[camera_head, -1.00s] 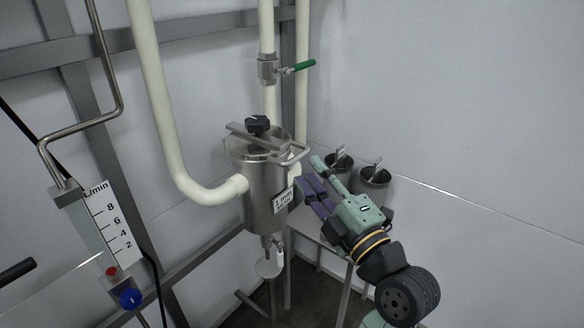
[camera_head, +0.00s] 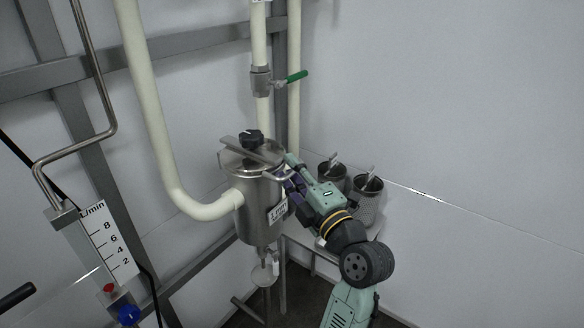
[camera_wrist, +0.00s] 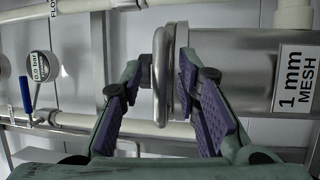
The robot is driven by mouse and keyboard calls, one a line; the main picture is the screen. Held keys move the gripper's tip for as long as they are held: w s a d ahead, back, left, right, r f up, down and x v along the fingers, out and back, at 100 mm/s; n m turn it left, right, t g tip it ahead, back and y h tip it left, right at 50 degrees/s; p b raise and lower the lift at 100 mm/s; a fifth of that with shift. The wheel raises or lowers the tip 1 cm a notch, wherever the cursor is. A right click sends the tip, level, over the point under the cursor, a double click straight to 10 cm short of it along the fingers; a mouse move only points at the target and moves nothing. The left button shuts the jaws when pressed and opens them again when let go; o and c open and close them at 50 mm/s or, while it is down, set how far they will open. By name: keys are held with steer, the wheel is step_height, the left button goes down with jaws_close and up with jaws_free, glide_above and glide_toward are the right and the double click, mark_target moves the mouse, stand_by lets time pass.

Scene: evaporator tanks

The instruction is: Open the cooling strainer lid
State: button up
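The cooling strainer (camera_head: 258,205) is a steel cylinder with a "1 mm mesh" label, and its body also shows in the wrist view (camera_wrist: 235,55). Its flat lid (camera_head: 236,160) is down on top, with a crossbar and a black knob (camera_head: 251,138). A bent steel handle (camera_head: 284,177) sticks out from the lid's right side. My gripper (camera_head: 288,178) is at that handle. In the wrist view, the handle (camera_wrist: 160,80) lies between the purple pads of my open gripper (camera_wrist: 160,75). The right pad is very close to it; I cannot tell whether they touch.
Cream pipes (camera_head: 160,150) run left of and behind the strainer. A green-handled valve (camera_head: 262,81) is above it. Two mesh baskets (camera_head: 367,203) stand on a small table behind my arm. A flow gauge (camera_head: 108,240) is at left. The right wall is bare.

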jaws_close()
stand_by(0.4)
stand_by(0.5)
